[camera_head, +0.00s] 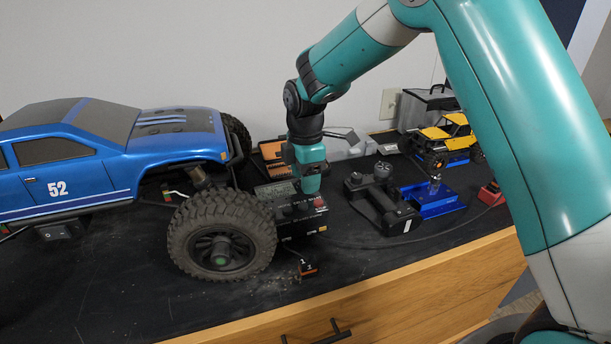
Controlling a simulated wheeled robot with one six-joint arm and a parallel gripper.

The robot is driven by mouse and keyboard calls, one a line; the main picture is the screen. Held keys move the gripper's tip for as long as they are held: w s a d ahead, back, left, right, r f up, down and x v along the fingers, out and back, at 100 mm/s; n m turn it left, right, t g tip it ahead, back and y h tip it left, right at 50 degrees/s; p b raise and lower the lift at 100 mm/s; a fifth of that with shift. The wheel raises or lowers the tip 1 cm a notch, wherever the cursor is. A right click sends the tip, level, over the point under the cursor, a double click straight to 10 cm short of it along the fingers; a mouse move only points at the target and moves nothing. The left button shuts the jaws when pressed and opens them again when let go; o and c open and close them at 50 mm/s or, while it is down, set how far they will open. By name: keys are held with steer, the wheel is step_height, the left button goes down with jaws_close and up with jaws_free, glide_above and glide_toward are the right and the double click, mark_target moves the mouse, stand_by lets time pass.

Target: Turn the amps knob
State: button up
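A dark control box (304,228) sits on the black bench top, just right of the big blue truck's front wheel. Its upper face carries small dark knobs (289,210) and a red part (319,203). The labels are too small to read, so I cannot tell which knob is the amps knob. My gripper (311,189) points down over the back of this face, its tips at or close to the knobs. I cannot tell whether it touches one. Its fingers overlap in this view and their gap is hidden.
The blue truck (75,172) and its wheel (222,236) crowd the left side. A black device (382,203), a blue tray (432,203) and a yellow crawler (447,139) stand to the right. A cable crosses the bench; the front strip is mostly clear.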

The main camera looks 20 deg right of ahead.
step_height(320, 180, up, 18)
steer(key=b, duration=0.3)
steer(key=shift+f, duration=0.25)
steer(key=shift+s, duration=0.1)
stand_by(0.3)
